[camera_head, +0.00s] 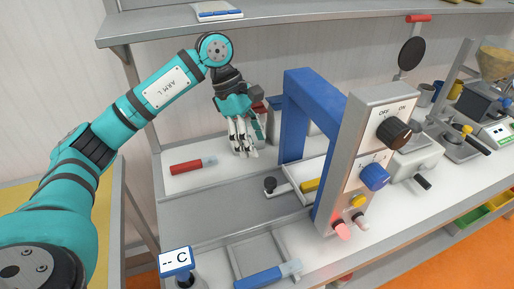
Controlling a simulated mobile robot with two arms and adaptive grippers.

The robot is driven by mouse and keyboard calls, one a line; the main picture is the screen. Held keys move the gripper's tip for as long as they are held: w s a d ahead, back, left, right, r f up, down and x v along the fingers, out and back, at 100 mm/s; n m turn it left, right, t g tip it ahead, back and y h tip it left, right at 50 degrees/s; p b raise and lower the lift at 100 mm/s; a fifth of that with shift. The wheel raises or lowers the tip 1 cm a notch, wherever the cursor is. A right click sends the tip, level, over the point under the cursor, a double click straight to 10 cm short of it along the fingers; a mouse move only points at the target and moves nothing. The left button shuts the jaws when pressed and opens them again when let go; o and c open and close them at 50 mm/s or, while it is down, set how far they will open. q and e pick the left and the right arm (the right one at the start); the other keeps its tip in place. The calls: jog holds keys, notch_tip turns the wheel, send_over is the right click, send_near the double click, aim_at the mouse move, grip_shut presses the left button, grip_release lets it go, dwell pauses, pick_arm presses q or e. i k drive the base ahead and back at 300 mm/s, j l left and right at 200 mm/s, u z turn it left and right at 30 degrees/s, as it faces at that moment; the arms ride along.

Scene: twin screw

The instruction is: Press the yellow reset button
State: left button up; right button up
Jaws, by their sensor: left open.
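The yellow button (358,201) is on the lower part of the grey control panel (353,170), beneath the blue knob (374,176) and the black OFF/ON knob (393,131). A glowing red lamp (341,229) and a pale button-like part (360,221) sit just below it. My left gripper (246,153) is open and points down above the back of the bench, left of the blue frame and well apart from the yellow button. I see nothing between its fingers. My right gripper is out of view.
A blue arch (295,115) stands between my left gripper and the panel. A red-handled tool (192,166) and a blue-handled tool (267,276) lie on the bench. A shelf (290,24) runs above. Grinder-like equipment (480,100) stands at the right. Room in front of the panel looks clear.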

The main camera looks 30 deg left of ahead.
aim_at(358, 200)
jog(key=k+l, duration=0.5)
jog(key=k, duration=0.15)
jog(key=k+l, duration=0.5)
jog(key=k, duration=0.2)
